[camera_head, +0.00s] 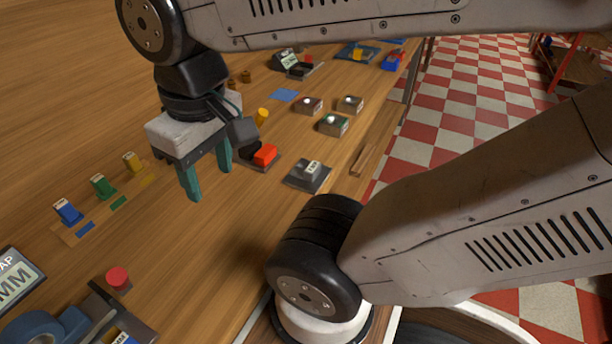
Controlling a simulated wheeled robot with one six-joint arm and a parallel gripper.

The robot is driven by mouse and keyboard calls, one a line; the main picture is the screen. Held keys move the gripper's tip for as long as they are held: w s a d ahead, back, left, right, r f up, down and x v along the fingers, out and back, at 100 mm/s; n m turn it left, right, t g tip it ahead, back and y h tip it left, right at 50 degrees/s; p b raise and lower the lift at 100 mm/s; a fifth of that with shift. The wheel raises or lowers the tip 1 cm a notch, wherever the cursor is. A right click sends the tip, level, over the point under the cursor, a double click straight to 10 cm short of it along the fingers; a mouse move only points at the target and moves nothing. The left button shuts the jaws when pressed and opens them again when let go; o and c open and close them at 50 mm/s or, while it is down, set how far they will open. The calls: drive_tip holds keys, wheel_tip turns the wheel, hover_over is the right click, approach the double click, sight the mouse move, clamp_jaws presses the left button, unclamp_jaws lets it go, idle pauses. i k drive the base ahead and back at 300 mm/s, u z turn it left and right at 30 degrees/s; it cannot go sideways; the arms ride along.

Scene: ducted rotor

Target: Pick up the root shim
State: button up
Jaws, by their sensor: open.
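I cannot tell for sure which piece is the root shim. Three small labelled blocks stand in a row on the wooden table at the left: a blue block (67,212), a green block (103,188) and a yellow block (133,163). They are beside a strip with matching colour patches (86,228). My gripper (208,182) points down with its teal fingers apart and nothing visible between them. It is above the table, to the right of the yellow block and left of a red block (265,154) on a dark base.
A grey plate with a labelled piece (312,169) and several small boxes with white knobs (333,124) stand right of my gripper. A yellow cylinder (262,115) stands behind. A red button (118,278) and blue tape dispenser (30,331) are front left. Bare tabletop (190,255) lies between.

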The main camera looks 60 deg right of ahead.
sight(311, 172)
drive_tip(key=z, duration=0.05)
drive_tip(key=k, duration=0.5)
drive_tip(key=z, duration=1.8)
drive_tip(key=k, duration=0.7)
drive_tip(key=u, duration=0.65)
